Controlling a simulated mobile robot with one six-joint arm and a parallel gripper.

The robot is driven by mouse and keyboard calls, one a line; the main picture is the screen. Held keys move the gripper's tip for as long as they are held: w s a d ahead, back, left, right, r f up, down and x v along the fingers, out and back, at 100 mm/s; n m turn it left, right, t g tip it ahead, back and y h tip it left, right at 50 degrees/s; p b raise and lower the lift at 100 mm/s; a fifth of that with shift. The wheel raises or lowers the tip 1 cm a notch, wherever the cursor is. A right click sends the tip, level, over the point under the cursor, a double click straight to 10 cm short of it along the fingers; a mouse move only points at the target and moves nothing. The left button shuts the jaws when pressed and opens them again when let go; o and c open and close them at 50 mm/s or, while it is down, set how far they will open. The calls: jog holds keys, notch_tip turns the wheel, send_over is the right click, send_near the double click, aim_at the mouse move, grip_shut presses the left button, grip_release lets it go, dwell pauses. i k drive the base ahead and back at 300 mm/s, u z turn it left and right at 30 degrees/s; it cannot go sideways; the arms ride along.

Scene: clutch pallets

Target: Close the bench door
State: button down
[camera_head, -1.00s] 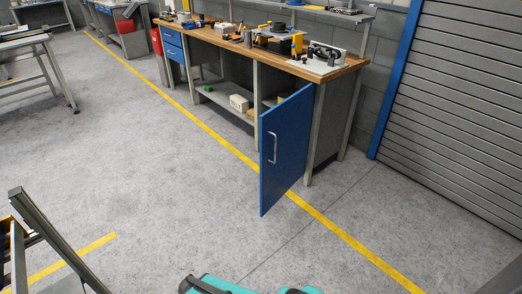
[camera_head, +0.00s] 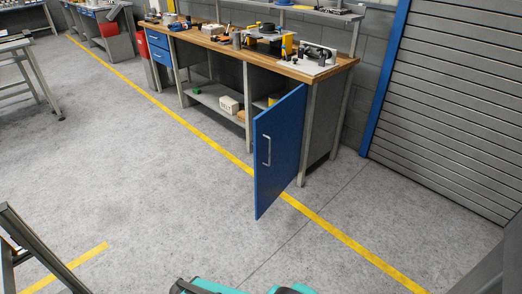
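The blue bench door (camera_head: 281,150) stands wide open, swung out from the right end of the workbench (camera_head: 317,72) into the aisle. Its metal handle (camera_head: 267,150) is on the face turned to the left, near the free edge. Behind the door is the open bench compartment, partly hidden by the door. The grey side panel (camera_head: 322,125) of the bench is to the right of the door. My gripper is not in view.
A yellow floor line (camera_head: 200,122) runs along the bench front and under the door. The grey floor (camera_head: 150,180) before the door is clear. A roller shutter (camera_head: 450,100) is at right. A metal frame (camera_head: 35,245) stands at lower left. Teal parts show at the bottom edge.

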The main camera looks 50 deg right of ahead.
aim_at(278, 130)
jog(key=z, duration=0.1)
jog(key=i, duration=0.85)
jog(key=z, duration=0.6)
